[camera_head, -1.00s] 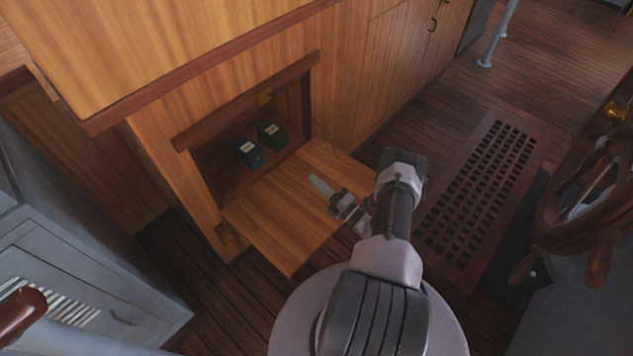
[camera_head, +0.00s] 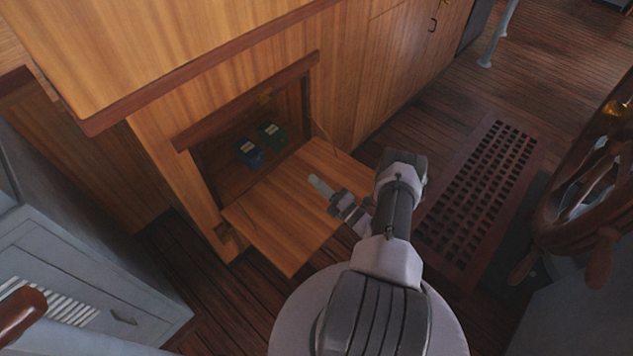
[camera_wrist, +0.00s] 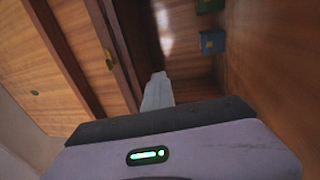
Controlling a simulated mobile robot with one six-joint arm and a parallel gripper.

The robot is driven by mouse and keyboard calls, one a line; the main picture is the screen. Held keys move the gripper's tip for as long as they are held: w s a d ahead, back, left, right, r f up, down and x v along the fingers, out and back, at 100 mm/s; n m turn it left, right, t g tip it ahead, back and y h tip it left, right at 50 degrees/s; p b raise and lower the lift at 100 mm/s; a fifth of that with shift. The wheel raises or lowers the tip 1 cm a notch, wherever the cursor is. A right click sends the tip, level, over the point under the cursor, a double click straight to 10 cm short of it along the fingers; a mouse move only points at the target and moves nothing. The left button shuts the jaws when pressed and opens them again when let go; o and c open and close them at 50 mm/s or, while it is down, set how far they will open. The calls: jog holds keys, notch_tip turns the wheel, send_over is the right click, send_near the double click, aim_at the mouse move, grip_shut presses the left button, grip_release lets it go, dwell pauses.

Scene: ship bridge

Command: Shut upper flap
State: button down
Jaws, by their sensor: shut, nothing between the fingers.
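The upper flap (camera_head: 282,218) is a wooden panel hinged at the bottom of a cabinet opening. It hangs open, folded down and out roughly level, with a thin stay (camera_head: 328,143) at its right side. My gripper (camera_head: 318,184) is shut and empty. In the head view it overlaps the flap's right half; whether it touches the flap I cannot tell. In the wrist view its pale fingers (camera_wrist: 157,92) point toward the opening, with a wooden surface, likely the flap (camera_wrist: 277,80), at the right.
Inside the compartment stand a blue box (camera_head: 250,154) and a green box (camera_head: 273,135). A brass catch (camera_head: 265,97) is under the opening's top edge. A grey cabinet (camera_head: 85,275) stands at left, a ship's wheel (camera_head: 590,190) at right. A floor grating (camera_head: 480,195) lies beyond my arm.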

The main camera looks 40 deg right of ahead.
jog(key=c, duration=1.5)
grip_release()
jog(key=shift+c, duration=0.2)
jog(key=shift+s, duration=0.1)
jog(key=p+v, duration=0.2)
jog(key=v, duration=1.5)
jog(key=shift+s, duration=0.2)
jog(key=shift+a, duration=0.1)
jog(key=shift+c, duration=0.2)
